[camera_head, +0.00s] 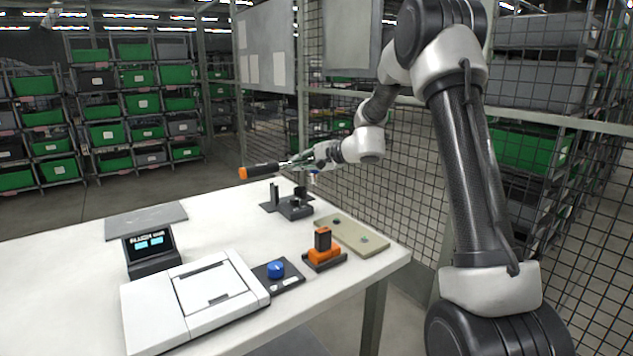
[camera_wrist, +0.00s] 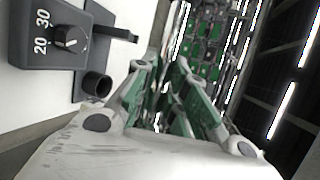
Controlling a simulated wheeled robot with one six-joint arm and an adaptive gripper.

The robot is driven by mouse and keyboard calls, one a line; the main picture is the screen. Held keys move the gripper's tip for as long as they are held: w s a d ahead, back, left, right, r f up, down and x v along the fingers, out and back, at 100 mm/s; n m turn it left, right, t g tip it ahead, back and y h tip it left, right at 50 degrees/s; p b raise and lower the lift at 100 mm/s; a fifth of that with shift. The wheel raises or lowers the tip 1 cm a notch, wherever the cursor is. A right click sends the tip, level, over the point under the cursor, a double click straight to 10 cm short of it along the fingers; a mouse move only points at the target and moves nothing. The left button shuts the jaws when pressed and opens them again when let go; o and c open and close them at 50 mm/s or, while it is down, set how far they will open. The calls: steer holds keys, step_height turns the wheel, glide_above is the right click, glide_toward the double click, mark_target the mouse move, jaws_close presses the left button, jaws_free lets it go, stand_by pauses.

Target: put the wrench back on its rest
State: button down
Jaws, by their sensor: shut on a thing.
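The wrench (camera_head: 262,171), with an orange and black handle and a metal shaft, is held roughly level above the back of the white table. My gripper (camera_head: 308,160) is shut on its shaft; the handle sticks out to the left. A small blue part shows just below the gripper. A black stand with uprights (camera_head: 273,197), which looks like the rest, is on the table below the wrench. In the wrist view its bracket (camera_wrist: 113,33) and round cup (camera_wrist: 97,85) lie left of my gripper (camera_wrist: 166,70). The wrench is not clearly visible there.
A black dial unit (camera_wrist: 67,40) marked 20 adjoins the stand. The table (camera_head: 75,262) also holds a beige plate (camera_head: 352,234), an orange block in a black base (camera_head: 323,252), a blue knob (camera_head: 276,268), a white case (camera_head: 195,300) and a display (camera_head: 150,250). Mesh fencing stands behind.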

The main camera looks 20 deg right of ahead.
steer(key=w+a+f, duration=0.1)
steer(key=w+a, duration=0.1)
steer(key=w, duration=0.6)
steer(key=shift+w+a+f+n, duration=0.2)
steer(key=shift+a+n, duration=0.1)
steer(key=shift+a, duration=0.1)
stand_by(1.0)
steer(key=shift+f, duration=0.75)
steer(key=shift+f, duration=0.7)
steer(key=shift+f, duration=0.35)
steer(key=shift+f, duration=0.35)
steer(key=shift+f, duration=0.7)
steer(key=shift+f, duration=0.35)
